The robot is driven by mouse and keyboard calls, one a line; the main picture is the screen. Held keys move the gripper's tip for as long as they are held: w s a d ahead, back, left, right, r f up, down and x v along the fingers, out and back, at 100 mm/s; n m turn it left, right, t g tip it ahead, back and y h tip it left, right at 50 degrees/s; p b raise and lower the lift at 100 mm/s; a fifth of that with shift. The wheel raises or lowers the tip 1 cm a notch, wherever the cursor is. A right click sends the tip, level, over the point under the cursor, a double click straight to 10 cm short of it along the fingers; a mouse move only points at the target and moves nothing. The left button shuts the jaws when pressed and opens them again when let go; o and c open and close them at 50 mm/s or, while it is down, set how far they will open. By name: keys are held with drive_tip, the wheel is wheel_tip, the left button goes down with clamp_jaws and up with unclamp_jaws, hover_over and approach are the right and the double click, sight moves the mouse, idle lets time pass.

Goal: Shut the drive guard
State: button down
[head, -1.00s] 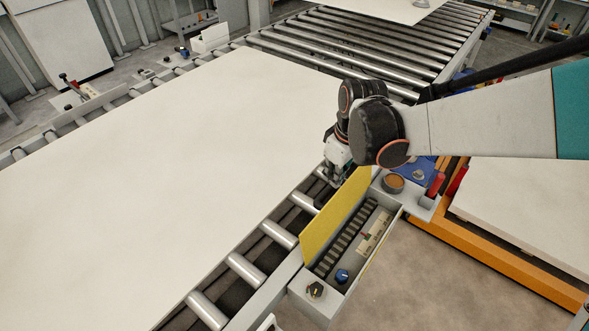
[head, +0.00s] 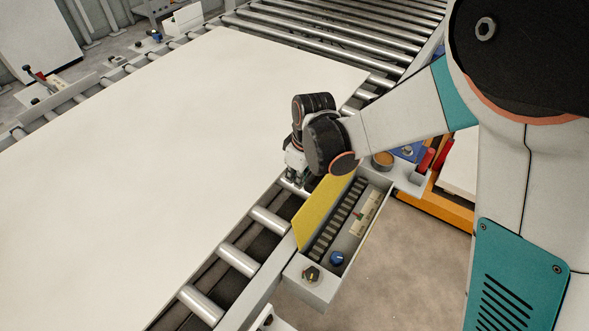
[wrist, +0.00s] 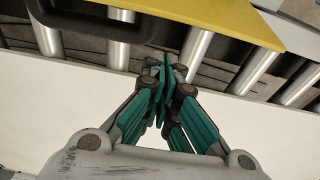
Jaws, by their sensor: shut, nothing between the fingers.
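The yellow drive guard (head: 319,213) stands raised and tilted along the roller side of a grey drive box, leaving the box open. Inside the box, a dark chain-like strip (head: 337,221) shows. My gripper (head: 293,183) is shut and empty, on the roller side of the guard by its far end. In the wrist view, the closed fingertips (wrist: 166,62) point toward the rollers, and the guard (wrist: 225,22) spans the top right beyond them. I cannot tell if the fingers touch the guard. The wrist hides the guard's far end in the head view.
A large pale panel (head: 150,170) lies on the roller conveyor left of my gripper. A blue knob (head: 337,258) and a dark knob (head: 311,274) sit on the box. An orange frame (head: 440,207) stands right of it. The floor in front is clear.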

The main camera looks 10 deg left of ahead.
drive_tip(key=shift+s+d+r, duration=0.2)
drive_tip(key=shift+s+d, duration=0.1)
drive_tip(key=shift+d, duration=0.4)
drive_tip(key=shift+s+d+r, duration=0.2)
drive_tip(key=shift+s+d, duration=0.05)
drive_tip(key=shift+d, duration=0.45)
drive_tip(key=shift+d, duration=0.15)
